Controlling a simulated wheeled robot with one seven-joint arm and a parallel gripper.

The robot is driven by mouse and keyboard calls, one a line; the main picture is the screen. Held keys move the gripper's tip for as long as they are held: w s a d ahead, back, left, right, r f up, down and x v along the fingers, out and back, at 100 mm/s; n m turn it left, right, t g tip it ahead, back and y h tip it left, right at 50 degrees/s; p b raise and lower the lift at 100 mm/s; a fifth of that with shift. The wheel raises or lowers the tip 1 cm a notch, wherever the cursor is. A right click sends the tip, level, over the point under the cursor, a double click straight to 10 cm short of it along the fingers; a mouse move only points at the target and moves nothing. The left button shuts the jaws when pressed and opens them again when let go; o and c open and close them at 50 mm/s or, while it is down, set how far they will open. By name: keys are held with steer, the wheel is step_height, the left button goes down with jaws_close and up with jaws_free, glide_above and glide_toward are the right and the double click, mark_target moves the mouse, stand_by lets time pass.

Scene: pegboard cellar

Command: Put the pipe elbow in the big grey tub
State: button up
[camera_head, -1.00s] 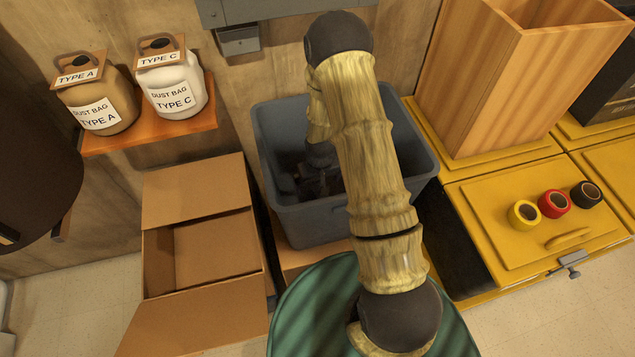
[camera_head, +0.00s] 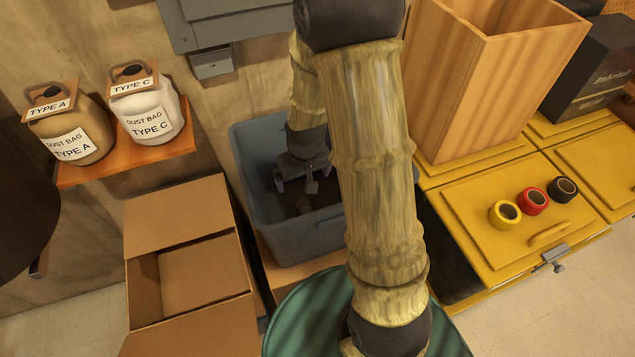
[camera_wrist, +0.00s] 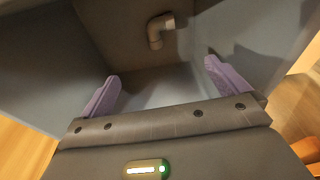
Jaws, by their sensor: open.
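The big grey tub (camera_head: 262,215) stands against the wall, partly hidden behind my arm. The pipe elbow (camera_wrist: 157,32) is a small, bent, brownish-grey pipe piece. In the wrist view it lies inside the tub, near the far end of the floor, apart from the fingers. In the head view a dim brownish shape in the tub (camera_head: 303,205) appears to be the elbow. My gripper (camera_head: 302,184) points down over the tub's opening. In the wrist view its two purple fingers (camera_wrist: 165,85) are spread wide with nothing between them.
An open cardboard box (camera_head: 201,276) stands left of the tub. Yellow cabinets (camera_head: 470,225) at right carry tape rolls (camera_head: 533,201) and a tall wooden bin (camera_head: 475,95). Two dust-bag jugs (camera_head: 150,110) sit on an orange shelf. A grey wall box (camera_head: 210,62) hangs above the tub.

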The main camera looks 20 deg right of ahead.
steer(key=s+r, duration=1)
steer(key=shift+m+t, duration=0.3)
steer(key=shift+r, duration=0.1)
steer(key=shift+c, duration=0.4)
